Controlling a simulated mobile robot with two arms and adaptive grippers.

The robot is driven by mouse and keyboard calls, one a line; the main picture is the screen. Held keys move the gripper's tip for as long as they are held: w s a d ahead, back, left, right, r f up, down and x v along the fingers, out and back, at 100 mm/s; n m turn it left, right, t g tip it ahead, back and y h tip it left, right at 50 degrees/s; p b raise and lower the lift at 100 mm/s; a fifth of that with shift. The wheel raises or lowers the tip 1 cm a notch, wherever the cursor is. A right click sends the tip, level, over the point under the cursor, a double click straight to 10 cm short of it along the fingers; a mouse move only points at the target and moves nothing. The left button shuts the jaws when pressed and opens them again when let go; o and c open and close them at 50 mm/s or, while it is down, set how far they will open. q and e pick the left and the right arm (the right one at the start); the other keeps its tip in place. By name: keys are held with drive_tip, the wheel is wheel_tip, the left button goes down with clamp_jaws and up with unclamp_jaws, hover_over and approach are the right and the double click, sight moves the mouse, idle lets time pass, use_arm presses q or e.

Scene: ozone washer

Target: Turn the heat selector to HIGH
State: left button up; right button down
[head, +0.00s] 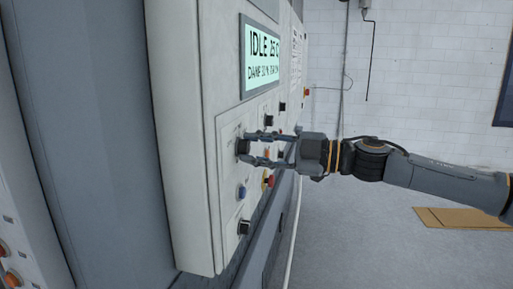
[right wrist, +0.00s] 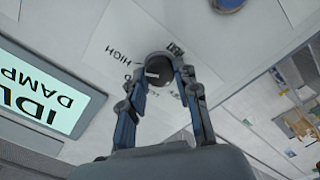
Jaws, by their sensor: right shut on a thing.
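The heat selector, a round dark knob (head: 243,147), is on a pale panel plate of the upright machine front. My right gripper (head: 250,149) reaches it from the right, with one finger above and one below, shut on the knob. In the right wrist view the knob (right wrist: 160,66) sits between the two fingertips (right wrist: 157,79). A pale mark lies on the knob's left side. The upside-down HIGH label (right wrist: 118,46) is up and left of it; another label below that is partly hidden by a finger. I cannot tell exactly which label the mark meets. My left gripper is out of view.
The lit display (head: 262,57) reads IDLE above the knob. A blue button (head: 241,191), a red button with yellow (head: 267,180) and another dark knob (head: 244,227) are below and close by. Open floor lies right, with a flat brown piece (head: 462,218) on it.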

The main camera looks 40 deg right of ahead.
drive_tip(key=c, duration=1)
unclamp_jaws()
drive_tip(key=shift+d, duration=0.1)
drive_tip(key=v, duration=1.2)
